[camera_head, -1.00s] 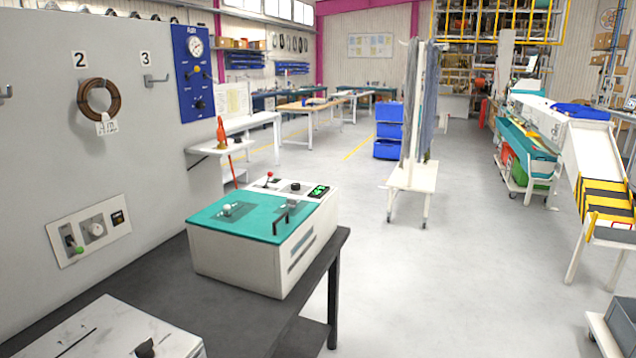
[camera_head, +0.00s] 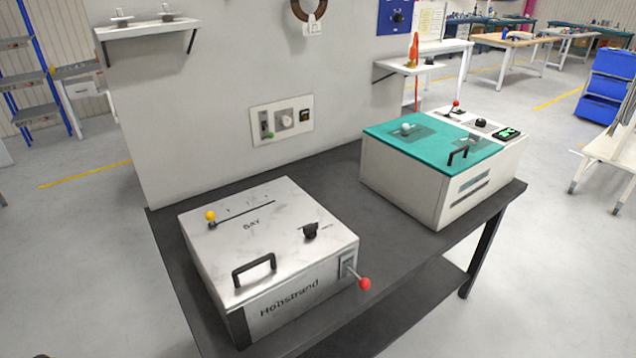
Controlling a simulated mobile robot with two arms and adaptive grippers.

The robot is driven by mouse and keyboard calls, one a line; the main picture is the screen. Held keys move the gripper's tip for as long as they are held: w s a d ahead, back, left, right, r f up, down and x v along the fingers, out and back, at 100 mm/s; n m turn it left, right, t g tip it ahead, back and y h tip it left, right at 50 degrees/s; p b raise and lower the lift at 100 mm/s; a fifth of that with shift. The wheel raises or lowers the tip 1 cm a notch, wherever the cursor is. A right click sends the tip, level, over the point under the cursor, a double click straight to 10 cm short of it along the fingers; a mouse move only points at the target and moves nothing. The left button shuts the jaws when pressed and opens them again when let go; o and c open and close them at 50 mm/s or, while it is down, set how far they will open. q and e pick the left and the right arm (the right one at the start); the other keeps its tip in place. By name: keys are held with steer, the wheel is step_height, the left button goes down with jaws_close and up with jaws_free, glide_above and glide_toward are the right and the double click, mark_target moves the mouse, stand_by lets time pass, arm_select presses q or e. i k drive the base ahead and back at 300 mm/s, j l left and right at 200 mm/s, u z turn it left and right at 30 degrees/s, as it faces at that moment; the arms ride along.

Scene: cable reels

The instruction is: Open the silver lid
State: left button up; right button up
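A box with a silver lid (camera_head: 285,218) stands at the near left end of the dark table, and the lid looks shut. A black handle (camera_head: 254,270) is on the lid near its front left edge. The lid also carries a yellow-knobbed slider (camera_head: 211,217) and a black knob (camera_head: 310,230). A red-knobbed lever (camera_head: 363,283) sticks out of the box's front, beside the lettering "Hobstrand". Neither of my grippers shows in the view.
A box with a teal lid (camera_head: 440,142) stands at the right end of the dark table (camera_head: 400,235). A grey wall panel (camera_head: 230,80) with a small control plate (camera_head: 282,120) rises behind. Bare table lies between the boxes; open floor is at the left and right.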

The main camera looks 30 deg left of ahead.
mark_target(257, 244)
steer(key=k+j+u, duration=0.1)
steer(key=u, duration=1.05)
